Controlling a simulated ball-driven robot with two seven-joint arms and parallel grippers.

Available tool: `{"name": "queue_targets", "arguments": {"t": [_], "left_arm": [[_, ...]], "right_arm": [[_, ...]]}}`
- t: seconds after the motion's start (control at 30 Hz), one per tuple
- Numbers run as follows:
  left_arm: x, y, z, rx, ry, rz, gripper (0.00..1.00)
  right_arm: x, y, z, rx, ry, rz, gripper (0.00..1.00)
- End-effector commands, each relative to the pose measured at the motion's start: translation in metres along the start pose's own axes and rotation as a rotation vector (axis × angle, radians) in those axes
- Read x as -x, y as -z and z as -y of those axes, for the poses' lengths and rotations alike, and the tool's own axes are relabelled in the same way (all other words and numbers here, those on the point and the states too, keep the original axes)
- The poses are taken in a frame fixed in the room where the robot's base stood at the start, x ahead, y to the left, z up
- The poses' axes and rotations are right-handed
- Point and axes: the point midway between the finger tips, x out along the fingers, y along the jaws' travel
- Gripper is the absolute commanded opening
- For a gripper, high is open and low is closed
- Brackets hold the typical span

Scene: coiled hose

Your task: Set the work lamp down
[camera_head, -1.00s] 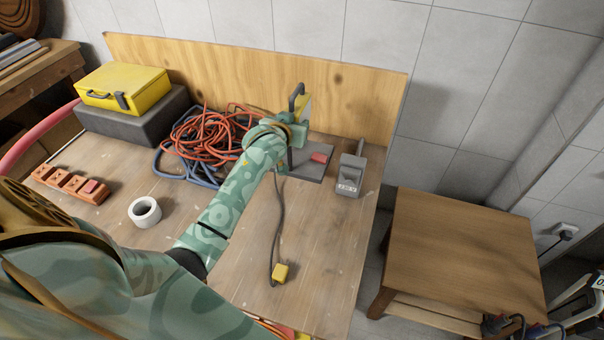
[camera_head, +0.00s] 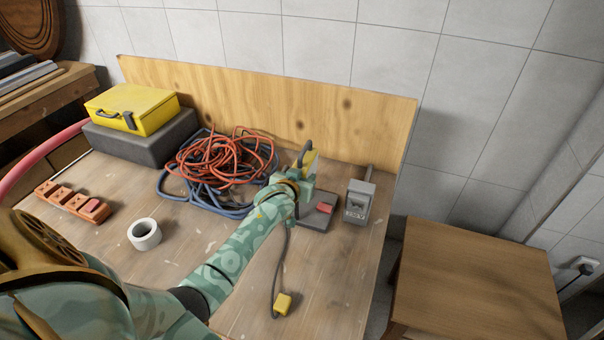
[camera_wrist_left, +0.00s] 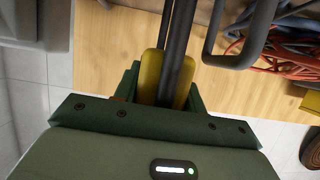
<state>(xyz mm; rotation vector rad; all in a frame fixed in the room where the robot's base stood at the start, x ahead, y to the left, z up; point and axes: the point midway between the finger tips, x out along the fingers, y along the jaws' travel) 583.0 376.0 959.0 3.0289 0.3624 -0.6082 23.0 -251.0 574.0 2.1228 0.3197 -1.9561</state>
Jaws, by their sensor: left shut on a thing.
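A dark flat plate (camera_head: 312,218) with a red block (camera_head: 327,203) lies just right of my gripper. I cannot tell whether it belongs to the lamp or whether the lamp touches the bench. A dark cord runs to a yellow plug (camera_head: 282,303). My right gripper is not in view.
A coiled orange and blue hose (camera_head: 220,165) lies left of the lamp. A grey tool (camera_head: 358,202) stands to its right. A white tape roll (camera_head: 145,235), brick-red blocks (camera_head: 70,200) and a yellow case (camera_head: 130,108) are further left.

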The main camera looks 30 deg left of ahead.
Motion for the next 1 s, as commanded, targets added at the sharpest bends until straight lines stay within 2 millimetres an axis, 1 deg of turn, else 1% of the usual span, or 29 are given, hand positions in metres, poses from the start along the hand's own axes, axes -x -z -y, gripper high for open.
{"name": "queue_targets", "arguments": {"t": [0.03,0.17,0.2,0.27,0.57,0.67,0.77,0.9,1.0], "left_arm": [[0.0,0.005,0.0,0.002,-0.001,-0.01,0.0],[0.0,0.004,0.0,0.002,-0.001,-0.01,0.0],[0.0,-0.001,0.0,0.0,0.0,0.0,0.46],[0.0,-0.001,0.0,0.0,0.0,0.0,0.62],[0.0,0.001,0.0,0.0,0.0,-0.001,0.62],[0.009,0.002,0.0,0.0,-0.001,0.0,0.62],[0.029,0.003,0.0,0.001,0.0,0.0,0.62],[0.063,0.004,0.0,0.001,-0.001,0.0,0.62],[0.086,0.003,0.0,0.001,0.0,0.0,0.62]], "right_arm": [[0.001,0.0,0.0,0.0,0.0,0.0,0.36],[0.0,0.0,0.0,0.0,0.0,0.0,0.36],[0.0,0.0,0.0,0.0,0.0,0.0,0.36],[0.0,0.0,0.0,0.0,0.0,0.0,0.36],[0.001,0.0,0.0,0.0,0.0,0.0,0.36],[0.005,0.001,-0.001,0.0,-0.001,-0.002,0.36],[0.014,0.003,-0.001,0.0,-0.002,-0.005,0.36],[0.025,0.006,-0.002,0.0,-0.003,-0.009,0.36],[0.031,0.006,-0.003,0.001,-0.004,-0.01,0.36]]}}
